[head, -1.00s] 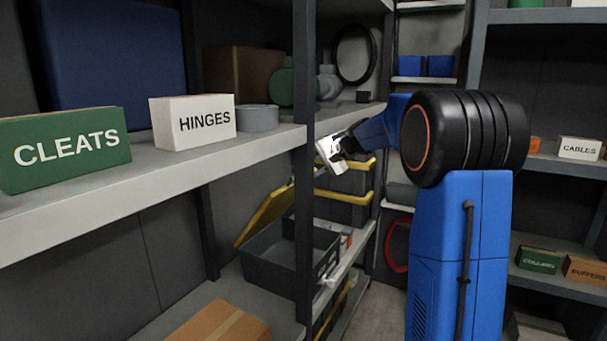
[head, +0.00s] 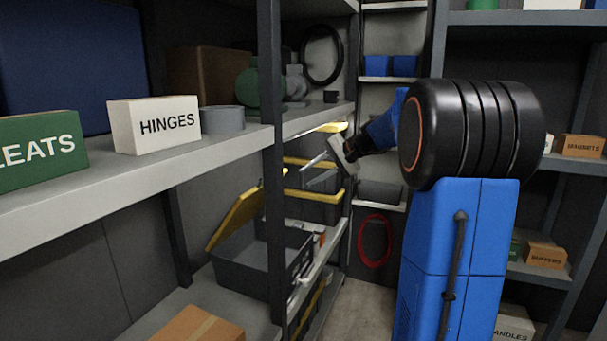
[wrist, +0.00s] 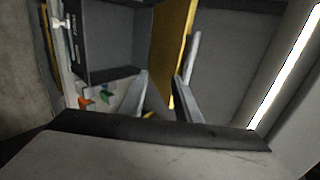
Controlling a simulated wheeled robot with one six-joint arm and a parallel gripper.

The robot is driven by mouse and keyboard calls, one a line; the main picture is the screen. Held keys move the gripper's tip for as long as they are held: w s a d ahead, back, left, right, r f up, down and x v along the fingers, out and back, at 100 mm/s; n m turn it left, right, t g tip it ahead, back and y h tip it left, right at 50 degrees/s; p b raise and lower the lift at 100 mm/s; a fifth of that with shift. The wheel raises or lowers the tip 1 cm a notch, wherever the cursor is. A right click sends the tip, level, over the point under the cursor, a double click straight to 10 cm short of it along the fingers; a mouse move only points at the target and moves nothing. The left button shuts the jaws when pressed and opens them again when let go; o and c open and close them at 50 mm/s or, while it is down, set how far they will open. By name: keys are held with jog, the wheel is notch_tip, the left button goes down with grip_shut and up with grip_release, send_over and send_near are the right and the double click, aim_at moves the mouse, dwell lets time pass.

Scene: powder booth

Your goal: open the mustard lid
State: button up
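The mustard lid (head: 236,218) stands tilted up at the back left of an open dark grey bin (head: 258,275) on a lower shelf. In the wrist view the lid (wrist: 173,45) is an upright yellow strip beside the bin (wrist: 108,40). My gripper (head: 315,172) is in the air to the right of the lid and higher, its fingers pointing left. The wrist view shows the two fingers (wrist: 163,88) apart, with the lower end of the lid showing between them in the picture. I see no contact, and the distance is hard to judge.
A dark shelf post (head: 271,190) stands in front of the bin's right part. Other yellow-rimmed bins (head: 313,196) are close behind my gripper. The upper shelf (head: 120,190) holds labelled boxes. Small orange, green and blue pieces (wrist: 88,100) lie near the bin.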

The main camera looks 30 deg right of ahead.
jog(key=shift+s+d, duration=0.1)
jog(key=c, duration=0.3)
jog(key=shift+f, duration=0.3)
grip_shut()
notch_tip(320, 180, down, 6)
jog(key=a+n+t+y, duration=0.1)
jog(key=a+y, duration=0.2)
jog(key=y, duration=0.3)
jog(key=d+f+m+t+y, duration=0.1)
jog(key=d+f+t, duration=0.2)
jog(key=d+t, duration=0.4)
jog(key=w+a+r+t, duration=0.1)
jog(key=w+a+r, duration=0.5)
jog(key=w+a, duration=0.3)
jog(key=shift+w, duration=0.35)
